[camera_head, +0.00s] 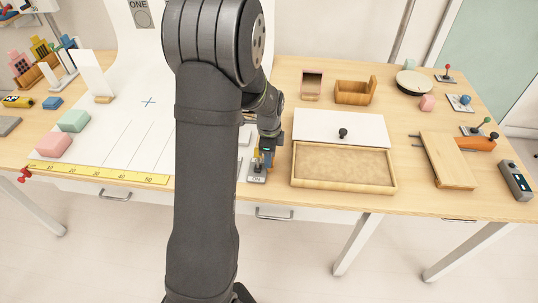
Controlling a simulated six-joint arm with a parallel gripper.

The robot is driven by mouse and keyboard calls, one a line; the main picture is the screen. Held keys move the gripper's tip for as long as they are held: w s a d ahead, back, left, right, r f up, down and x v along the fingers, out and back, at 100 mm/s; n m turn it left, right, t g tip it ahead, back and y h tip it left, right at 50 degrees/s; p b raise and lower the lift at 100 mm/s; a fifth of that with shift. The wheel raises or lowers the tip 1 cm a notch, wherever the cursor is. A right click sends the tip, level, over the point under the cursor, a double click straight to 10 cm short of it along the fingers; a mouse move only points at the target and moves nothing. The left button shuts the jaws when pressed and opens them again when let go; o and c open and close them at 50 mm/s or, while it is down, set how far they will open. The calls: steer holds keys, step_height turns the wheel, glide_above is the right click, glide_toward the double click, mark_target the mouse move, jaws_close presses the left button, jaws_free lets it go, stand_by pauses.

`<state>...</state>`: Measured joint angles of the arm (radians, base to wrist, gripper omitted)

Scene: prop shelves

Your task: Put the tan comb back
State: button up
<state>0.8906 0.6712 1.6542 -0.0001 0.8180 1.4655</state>
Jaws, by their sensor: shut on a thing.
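My gripper (268,151) is low over the table, just left of the shallow wooden tray. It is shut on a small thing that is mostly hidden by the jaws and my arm. Patches of yellow and blue show there, and I cannot tell its shape. A small grey plate marked "ON" (257,179) lies right below the jaws; I cannot tell whether the held thing touches it. I cannot make out a tan comb clearly anywhere in view.
The wooden tray (343,185) has a white lid panel (310,127) with a black knob behind it. A wooden board (447,160) lies at right. Pink (53,145) and green (74,121) blocks and a yellow ruler (98,173) lie at left. My arm hides the middle.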

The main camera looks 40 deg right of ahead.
steer(key=shift+f, duration=0.25)
steer(key=shift+f, duration=0.5)
steer(key=o, duration=1.2)
steer(key=shift+r, duration=0.1)
step_height(320, 180, up, 13)
